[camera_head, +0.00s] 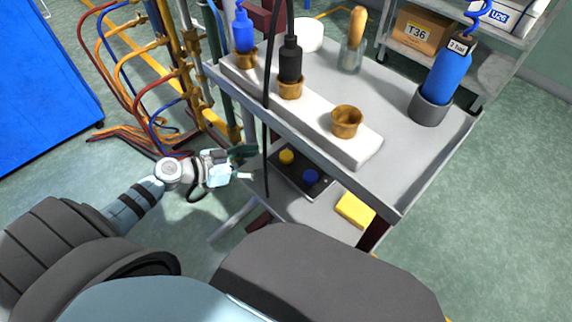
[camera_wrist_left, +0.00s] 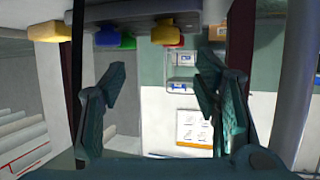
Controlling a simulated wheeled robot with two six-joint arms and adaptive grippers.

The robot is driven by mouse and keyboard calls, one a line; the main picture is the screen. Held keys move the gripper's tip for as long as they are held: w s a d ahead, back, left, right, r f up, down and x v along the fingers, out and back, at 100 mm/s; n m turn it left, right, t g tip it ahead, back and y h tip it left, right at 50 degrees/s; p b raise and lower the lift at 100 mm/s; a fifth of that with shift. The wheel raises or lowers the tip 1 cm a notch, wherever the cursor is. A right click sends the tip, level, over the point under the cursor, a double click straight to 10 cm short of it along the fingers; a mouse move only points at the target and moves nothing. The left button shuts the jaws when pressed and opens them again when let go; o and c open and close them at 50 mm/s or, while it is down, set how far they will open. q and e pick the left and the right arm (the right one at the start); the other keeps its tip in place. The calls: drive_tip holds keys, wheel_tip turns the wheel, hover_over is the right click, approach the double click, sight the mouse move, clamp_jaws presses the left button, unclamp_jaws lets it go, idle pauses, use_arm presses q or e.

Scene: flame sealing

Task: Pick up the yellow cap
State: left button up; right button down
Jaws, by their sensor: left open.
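The yellow cap (camera_head: 287,156) sits in a dark tray on the cart's lower shelf in the head view, with a blue cap (camera_head: 310,176) nearby. My left gripper (camera_head: 246,164) is to the left of the tray, open and apart from the cap. In the left wrist view its two fingers (camera_wrist_left: 162,75) are spread with nothing held between them. A yellow shape (camera_wrist_left: 166,34) near the top of that view looks like the cap, beyond the fingers. My right gripper is not in view.
A yellow block (camera_head: 355,210) lies on the lower shelf. The upper shelf (camera_head: 405,175) overhangs, carrying a white rack (camera_head: 310,117) with cups and bottles. A black hose (camera_head: 266,130) hangs beside the tray. Pipes and cables (camera_head: 175,75) stand at the left.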

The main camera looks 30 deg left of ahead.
sight(282, 156)
use_arm(q)
drive_tip(key=b+x, duration=0.1)
drive_tip(key=x, duration=0.1)
drive_tip(key=b+x, duration=0.1)
drive_tip(key=x, duration=0.1)
drive_tip(key=f+b+x, duration=0.1)
drive_tip(key=x, duration=0.1)
drive_tip(key=shift+a, duration=0.3)
drive_tip(key=b+x, duration=0.1)
drive_tip(key=x, duration=0.1)
drive_tip(key=shift+w+f+b, duration=0.1)
drive_tip(key=shift+w+b, duration=0.2)
drive_tip(key=shift+w+d, duration=0.15)
drive_tip(key=shift+w, duration=0.05)
drive_tip(key=shift+c, duration=0.2)
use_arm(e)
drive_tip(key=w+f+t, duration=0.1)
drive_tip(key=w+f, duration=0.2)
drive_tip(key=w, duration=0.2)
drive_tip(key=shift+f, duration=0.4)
use_arm(q)
drive_tip(key=shift+s, duration=0.1)
drive_tip(key=c, duration=0.8)
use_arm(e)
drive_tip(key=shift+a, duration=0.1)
